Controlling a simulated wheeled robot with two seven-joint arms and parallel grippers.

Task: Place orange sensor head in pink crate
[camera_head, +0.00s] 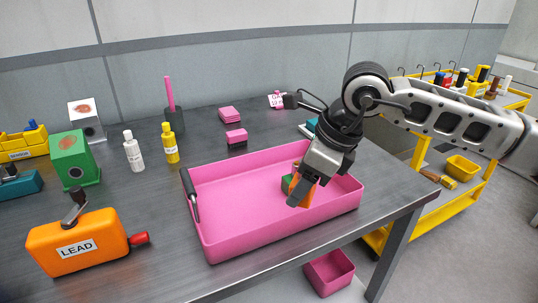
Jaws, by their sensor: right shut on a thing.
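The pink crate (250,214) sits on the dark bench top, with a dark handle on its left wall. My right gripper (300,192) points down over the right half of the crate. It is shut on the orange sensor head (307,194), which is mostly hidden behind the fingers. A small green part (286,184) shows beside it. I cannot tell whether the sensor head touches the crate floor. My left gripper is not in view.
An orange box marked LEAD (78,243) stands left of the crate. A green box (75,160), a white bottle (133,152) and a yellow bottle (170,144) stand behind. A yellow cart (434,215) is at the right. The crate's left half is empty.

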